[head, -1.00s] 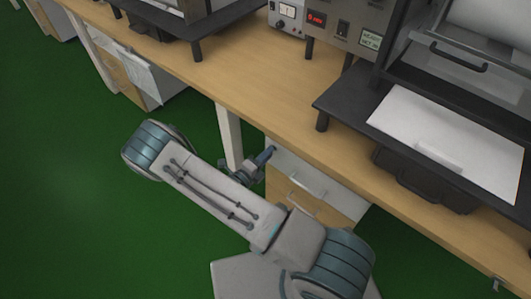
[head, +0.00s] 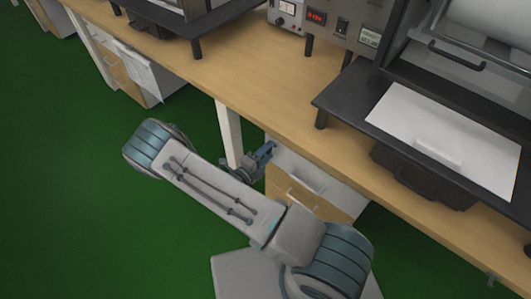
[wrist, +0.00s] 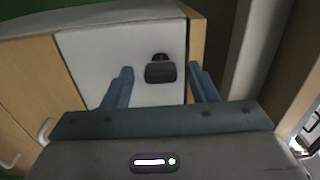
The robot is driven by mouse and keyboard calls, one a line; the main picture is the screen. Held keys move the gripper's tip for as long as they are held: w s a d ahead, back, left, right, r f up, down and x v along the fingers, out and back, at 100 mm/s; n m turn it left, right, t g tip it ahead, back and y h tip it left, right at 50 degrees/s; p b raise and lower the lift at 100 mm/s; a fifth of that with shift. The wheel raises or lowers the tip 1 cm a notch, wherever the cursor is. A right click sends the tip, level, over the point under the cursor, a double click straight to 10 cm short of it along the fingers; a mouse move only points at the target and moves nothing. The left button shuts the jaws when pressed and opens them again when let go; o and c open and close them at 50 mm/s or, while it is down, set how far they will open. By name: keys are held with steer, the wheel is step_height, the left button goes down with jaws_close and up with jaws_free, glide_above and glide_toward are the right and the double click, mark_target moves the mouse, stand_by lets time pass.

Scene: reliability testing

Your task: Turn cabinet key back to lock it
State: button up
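The cabinet (head: 297,172) under the bench has a white top drawer front (wrist: 105,55) and wooden drawer fronts below. In the wrist view a dark key (wrist: 160,72) sticks out of a small lock near the edge of the white front. My gripper (wrist: 163,75) is open, with one blue finger on each side of the key. A gap shows between the key and each finger. In the head view my gripper (head: 268,151) is at the top left corner of the cabinet, and the key cannot be made out there.
The wooden benchtop (head: 250,85) overhangs the cabinet. A pale bench leg (head: 229,132) stands close to the left of my gripper. Instruments (head: 325,20) and a dark stand (head: 335,95) are on the bench. The green floor (head: 70,190) at left is clear.

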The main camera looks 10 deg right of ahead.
steer(key=shift+a, duration=0.1)
steer(key=v, duration=1.3)
steer(key=shift+s+a, duration=0.25)
steer(key=shift+a, duration=0.05)
steer(key=shift+r, duration=0.1)
steer(key=s+d+r+n+g+y+p, duration=0.2)
steer(key=r+n, duration=0.7)
steer(key=r, duration=0.5)
steer(key=s+d+r+n+g+y+p, duration=0.3)
steer(key=s+d+r+n+y+p, duration=0.2)
steer(key=r+n, duration=0.5)
steer(key=s+d+r+n+g+y+p, duration=0.2)
steer(key=s+d+r+n+y+p, duration=0.2)
steer(key=r, duration=1.5)
steer(key=shift+s+d+n+g+y, duration=0.15)
steer(key=shift+s+n+g+y, duration=0.3)
steer(key=shift+n+y, duration=1.8)
